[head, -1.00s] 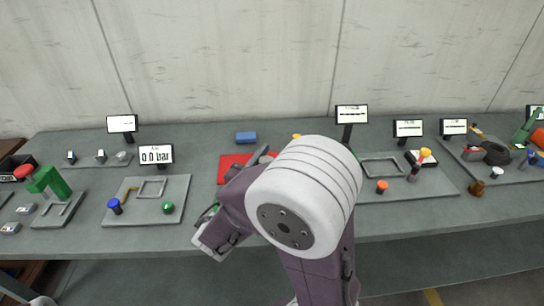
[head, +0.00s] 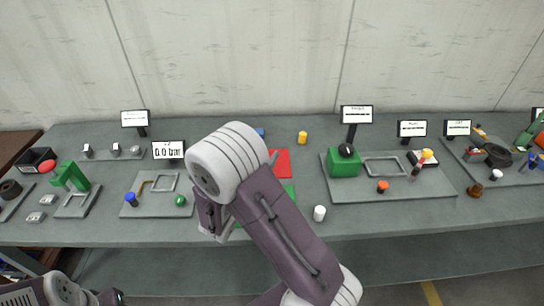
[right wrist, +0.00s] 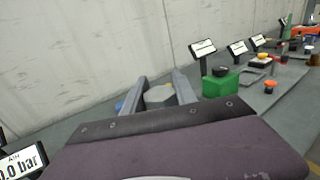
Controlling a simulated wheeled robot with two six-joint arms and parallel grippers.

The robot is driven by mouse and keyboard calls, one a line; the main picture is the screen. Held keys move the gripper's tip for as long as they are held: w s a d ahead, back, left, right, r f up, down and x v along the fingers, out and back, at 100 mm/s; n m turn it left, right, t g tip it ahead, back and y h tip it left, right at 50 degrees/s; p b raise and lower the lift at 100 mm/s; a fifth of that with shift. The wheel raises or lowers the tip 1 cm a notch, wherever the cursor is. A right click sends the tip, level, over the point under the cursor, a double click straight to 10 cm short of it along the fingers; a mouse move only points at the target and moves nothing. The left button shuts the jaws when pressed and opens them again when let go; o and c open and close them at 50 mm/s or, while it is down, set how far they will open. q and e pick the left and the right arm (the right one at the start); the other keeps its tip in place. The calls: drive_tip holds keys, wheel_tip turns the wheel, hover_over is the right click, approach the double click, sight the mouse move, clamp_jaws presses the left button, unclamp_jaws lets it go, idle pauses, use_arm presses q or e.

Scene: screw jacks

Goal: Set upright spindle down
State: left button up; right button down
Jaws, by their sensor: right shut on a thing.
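In the right wrist view, my right gripper (right wrist: 160,88) has its two grey fingers on either side of a grey blocky piece (right wrist: 160,98), which I take to be the spindle. The gripper is shut on it. Its lower part is hidden behind my purple wrist, so I cannot tell whether it touches anything. In the head view, only a grey tip (head: 273,158) shows past my white joint, over the left edge of a red mat (head: 283,165). My arm hides the rest. My left arm shows at the lower left, without its jaws.
A green block with a black knob (head: 343,163) stands on a grey tray (head: 425,185) to the right. A white cylinder (head: 319,213) and a yellow cylinder (head: 302,138) stand near the mats. A pressure display (head: 168,150) stands left.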

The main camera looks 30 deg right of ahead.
wheel_tip(320, 180, down, 5)
drive_tip(key=w, duration=0.2)
drive_tip(key=shift+w+f, duration=0.2)
drive_tip(key=shift+w, duration=0.15)
drive_tip(key=shift+s+f, duration=0.1)
drive_tip(key=shift+f, duration=0.1)
drive_tip(key=c, duration=1)
unclamp_jaws()
drive_tip(key=shift+a, duration=0.1)
